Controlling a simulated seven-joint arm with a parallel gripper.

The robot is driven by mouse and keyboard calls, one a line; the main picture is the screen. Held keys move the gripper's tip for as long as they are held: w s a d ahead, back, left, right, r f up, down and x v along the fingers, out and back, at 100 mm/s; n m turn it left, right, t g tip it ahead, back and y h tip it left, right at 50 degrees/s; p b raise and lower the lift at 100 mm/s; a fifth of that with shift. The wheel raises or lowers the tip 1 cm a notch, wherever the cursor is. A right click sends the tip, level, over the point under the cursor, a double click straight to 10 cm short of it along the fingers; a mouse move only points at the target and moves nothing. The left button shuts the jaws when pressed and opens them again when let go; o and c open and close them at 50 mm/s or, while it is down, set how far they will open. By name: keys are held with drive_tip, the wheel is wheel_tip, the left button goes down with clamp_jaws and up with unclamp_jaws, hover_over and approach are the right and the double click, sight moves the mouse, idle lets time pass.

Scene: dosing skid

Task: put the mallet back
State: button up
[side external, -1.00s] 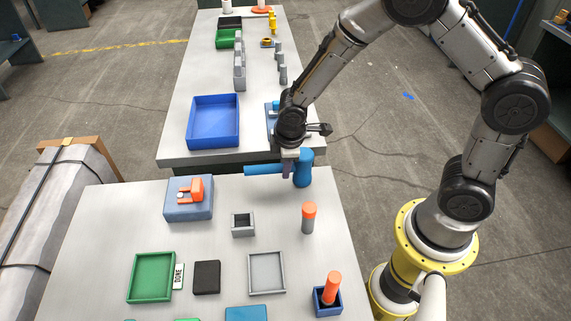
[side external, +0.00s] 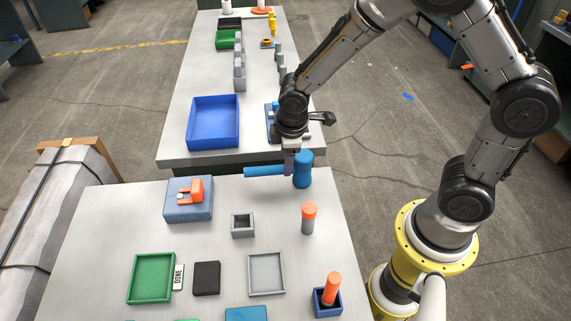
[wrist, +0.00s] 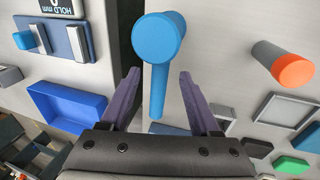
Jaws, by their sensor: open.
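The blue mallet (side external: 303,172) is at the far right edge of the near table in the side view. Its head stands like an upright cylinder and its handle (side external: 262,171) points left, level. My gripper (side external: 289,165) is over the handle close to the head, with fingers pointing down. In the wrist view the mallet head (wrist: 159,38) is ahead of my open gripper (wrist: 159,78). The handle runs back between the two purple fingers, with a gap on each side. Whether the mallet rests on the table or against its edge is hard to tell.
The near table holds an orange-topped cylinder (side external: 308,219), a small grey box (side external: 242,235), a grey tray (side external: 280,290), a green tray (side external: 135,290) and a blue block with an orange part (side external: 187,213). A blue bin (side external: 238,125) sits on the far table beyond a gap.

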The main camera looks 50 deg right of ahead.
drive_tip(key=s+d+r+m+t+y, duration=0.1)
drive_tip(key=s+r+m, duration=0.3)
drive_tip(key=r, duration=0.5)
drive_tip(key=s+d+r+m+t, duration=0.1)
drive_tip(key=s+d+r, duration=0.1)
drive_tip(key=s+r, duration=0.6)
drive_tip(key=s+r+m+t, duration=0.1)
drive_tip(key=s+r+m, duration=0.2)
drive_tip(key=s, duration=0.5)
drive_tip(key=shift+s+d+m+y, duration=0.15)
drive_tip(key=shift+s+m+y, duration=0.15)
drive_tip(key=shift+m, duration=0.2)
